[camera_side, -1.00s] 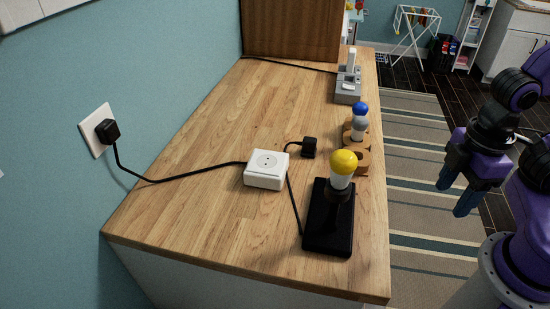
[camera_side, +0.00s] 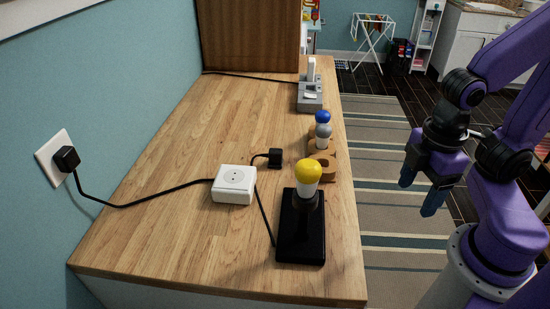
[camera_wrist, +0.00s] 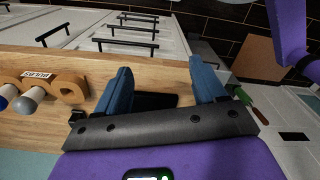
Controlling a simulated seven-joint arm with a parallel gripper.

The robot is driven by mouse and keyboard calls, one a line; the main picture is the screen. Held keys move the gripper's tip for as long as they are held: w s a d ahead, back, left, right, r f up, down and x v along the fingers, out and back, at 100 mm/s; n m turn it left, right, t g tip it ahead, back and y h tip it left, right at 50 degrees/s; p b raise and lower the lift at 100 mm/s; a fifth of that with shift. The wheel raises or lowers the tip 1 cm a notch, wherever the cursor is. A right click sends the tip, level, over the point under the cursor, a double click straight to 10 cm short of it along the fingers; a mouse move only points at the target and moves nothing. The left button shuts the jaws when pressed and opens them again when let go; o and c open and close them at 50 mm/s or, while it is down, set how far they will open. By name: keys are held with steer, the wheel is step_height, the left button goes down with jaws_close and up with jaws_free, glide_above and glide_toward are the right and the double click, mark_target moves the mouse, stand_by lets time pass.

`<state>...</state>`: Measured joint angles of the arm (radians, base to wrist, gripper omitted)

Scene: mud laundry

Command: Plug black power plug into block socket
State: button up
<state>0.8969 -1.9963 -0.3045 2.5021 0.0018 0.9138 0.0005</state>
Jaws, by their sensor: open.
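The black power plug (camera_side: 275,158) lies on the wooden counter, with its cord looping from its left side. The white block socket (camera_side: 234,184) sits just left of and nearer than the plug, its round socket face up and apparently empty. The plug and socket are apart. My gripper (camera_side: 418,193) hangs off the counter's right side, over the floor, well away from both. Its blue fingers are apart and empty; they also show in the wrist view (camera_wrist: 160,68).
A black lamp base (camera_side: 301,238) with a yellow bulb (camera_side: 308,171) stands near the counter's right edge. Behind it are a wooden bulb holder (camera_side: 322,171) and a grey device (camera_side: 311,100). A cord runs from the block to a wall outlet (camera_side: 52,160). The counter's left part is clear.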

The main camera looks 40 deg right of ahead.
steer(key=w+a+r+m+t+h, duration=0.1)
steer(key=w+a+m, duration=0.2)
steer(key=w+m, duration=0.4)
steer(key=w+a+r+m+t+h, duration=0.1)
steer(key=w+m, duration=0.6)
steer(key=w, duration=0.7)
steer(key=w+a+r+m+t+h, duration=0.1)
steer(key=w+a+r+m, duration=0.1)
steer(key=w+a+m, duration=0.2)
steer(key=shift+w+a+m+h, duration=0.35)
steer(key=shift+w+m, duration=1.45)
steer(key=shift+w, duration=1.55)
steer(key=shift+r, duration=0.1)
glide_above(276, 151)
steer(key=s+a, duration=0.2)
steer(key=f, duration=1)
steer(key=shift+w+d+f, duration=0.15)
steer(key=shift+d+f, duration=0.05)
steer(key=shift+w+d+f, duration=0.1)
steer(key=shift+w+f, duration=0.05)
steer(key=shift+f, duration=0.3)
